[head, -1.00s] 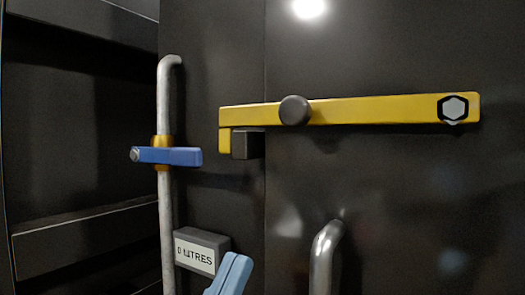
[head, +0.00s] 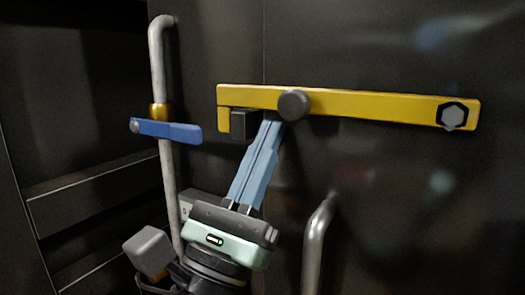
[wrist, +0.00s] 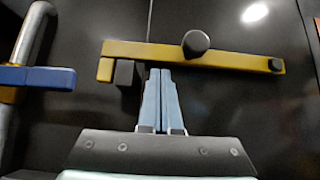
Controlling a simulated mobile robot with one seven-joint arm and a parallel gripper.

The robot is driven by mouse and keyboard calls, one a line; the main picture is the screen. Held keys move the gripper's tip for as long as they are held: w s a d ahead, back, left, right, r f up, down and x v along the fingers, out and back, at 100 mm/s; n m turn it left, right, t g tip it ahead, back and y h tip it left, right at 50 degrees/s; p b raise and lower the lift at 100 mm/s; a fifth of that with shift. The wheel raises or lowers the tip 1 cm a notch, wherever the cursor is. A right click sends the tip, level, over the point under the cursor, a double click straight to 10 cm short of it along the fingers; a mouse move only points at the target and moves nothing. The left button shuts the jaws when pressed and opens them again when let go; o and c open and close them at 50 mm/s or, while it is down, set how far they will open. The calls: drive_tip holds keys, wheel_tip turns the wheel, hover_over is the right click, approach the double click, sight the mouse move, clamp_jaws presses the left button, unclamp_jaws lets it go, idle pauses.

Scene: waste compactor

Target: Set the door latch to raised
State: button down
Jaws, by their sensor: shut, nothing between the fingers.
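The door latch is a yellow bar (head: 370,104) lying about level across the dark door, with a hex bolt (head: 452,115) at its right end and a dark round knob (head: 294,104) nearer its left end. Its hooked left end sits at a dark catch block (head: 243,124). My gripper (head: 271,118) is shut and empty, its blue fingers pointing up with the tips just below the bar, between the catch block and the knob. In the wrist view the fingertips (wrist: 160,72) also show at the lower edge of the yellow bar (wrist: 240,62). I cannot tell whether they touch it.
A grey vertical pipe (head: 168,200) with a blue lever (head: 166,130) stands to the left. A metal handle (head: 317,235) is on the door at lower right. The door right of the handle is clear.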

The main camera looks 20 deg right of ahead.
sight(284, 5)
drive_tip(key=shift+r, duration=0.35)
drive_tip(key=m+g, duration=0.1)
drive_tip(key=r+m+g+h, duration=0.1)
drive_tip(key=shift+w+a+r+m+h, duration=0.15)
drive_tip(key=shift+r+m+h, duration=0.15)
drive_tip(key=shift+m, duration=0.1)
wheel_tip(284, 5, up, 6)
drive_tip(key=m+g+h, duration=0.1)
drive_tip(key=m+g, duration=0.3)
drive_tip(key=m+g+h, duration=0.1)
drive_tip(key=m+g, duration=0.3)
drive_tip(key=m, duration=0.1)
drive_tip(key=shift+r+b, duration=0.2)
drive_tip(key=shift+b, duration=0.1)
drive_tip(key=r+m+g, duration=0.1)
drive_tip(key=m, duration=0.1)
drive_tip(key=s+d+r+m+g+p, duration=0.1)
drive_tip(key=r+m+g, duration=0.3)
drive_tip(key=shift+s+d+y+p, duration=0.2)
drive_tip(key=shift+s+y+p, duration=0.15)
drive_tip(key=shift+y, duration=0.05)
drive_tip(key=shift+s+d+r+m+g+y+p, duration=0.2)
drive_tip(key=shift+s+r+m+g+y+p, duration=0.05)
drive_tip(key=shift+r+m+g, duration=0.25)
drive_tip(key=shift+s+d+r+m+g+y+p, duration=0.15)
drive_tip(key=shift+s+r+m+g+y+p, duration=0.15)
drive_tip(key=shift+m+g, duration=0.25)
drive_tip(key=shift+r, duration=0.1)
drive_tip(key=shift+w+d, duration=0.1)
